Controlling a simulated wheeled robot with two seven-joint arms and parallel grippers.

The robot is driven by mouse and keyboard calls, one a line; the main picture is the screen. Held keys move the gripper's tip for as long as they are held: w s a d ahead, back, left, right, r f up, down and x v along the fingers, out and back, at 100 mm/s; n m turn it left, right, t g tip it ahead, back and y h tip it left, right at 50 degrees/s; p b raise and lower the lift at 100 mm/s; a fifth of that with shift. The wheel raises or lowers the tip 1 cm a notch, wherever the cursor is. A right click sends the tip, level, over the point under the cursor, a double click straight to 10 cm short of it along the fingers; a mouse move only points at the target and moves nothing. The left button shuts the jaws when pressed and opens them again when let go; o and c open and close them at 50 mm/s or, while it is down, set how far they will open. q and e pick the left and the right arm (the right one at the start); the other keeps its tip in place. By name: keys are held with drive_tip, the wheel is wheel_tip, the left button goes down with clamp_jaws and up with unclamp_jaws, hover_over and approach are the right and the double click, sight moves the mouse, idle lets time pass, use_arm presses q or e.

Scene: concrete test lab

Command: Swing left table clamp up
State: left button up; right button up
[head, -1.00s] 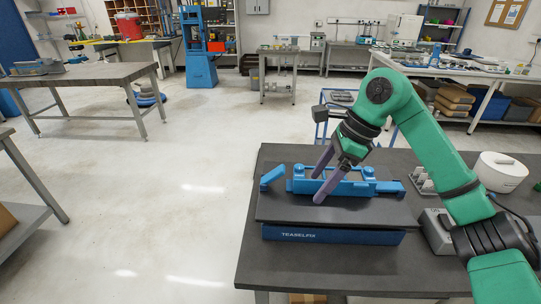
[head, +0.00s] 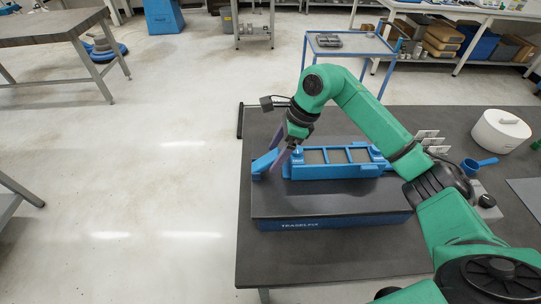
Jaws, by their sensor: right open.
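A blue fixture frame (head: 335,172) lies on a dark plate with a blue front (head: 322,222) on the table. The left clamp (head: 264,163) is a short blue arm jutting out, tilted, from the frame's left end. My right gripper (head: 279,172) has its purple fingers spread, pointing down at the frame's left end, close to the left clamp. It holds nothing that I can see. Whether a finger touches the clamp cannot be told. My arm covers the right end of the frame. My left gripper is out of view.
Behind the frame, small pale items (head: 428,137) stand on the dark tabletop (head: 290,262). The table's front left part is clear.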

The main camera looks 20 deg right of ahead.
sight(271, 161)
drive_tip(key=x, duration=0.2)
drive_tip(key=shift+a+f, duration=0.2)
drive_tip(key=shift+f, duration=0.1)
drive_tip(key=shift+s+a+f, duration=0.1)
drive_tip(key=shift+f, duration=0.25)
drive_tip(key=shift+c, duration=0.9)
drive_tip(key=c, duration=1)
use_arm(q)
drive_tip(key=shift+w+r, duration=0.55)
use_arm(e)
clamp_jaws()
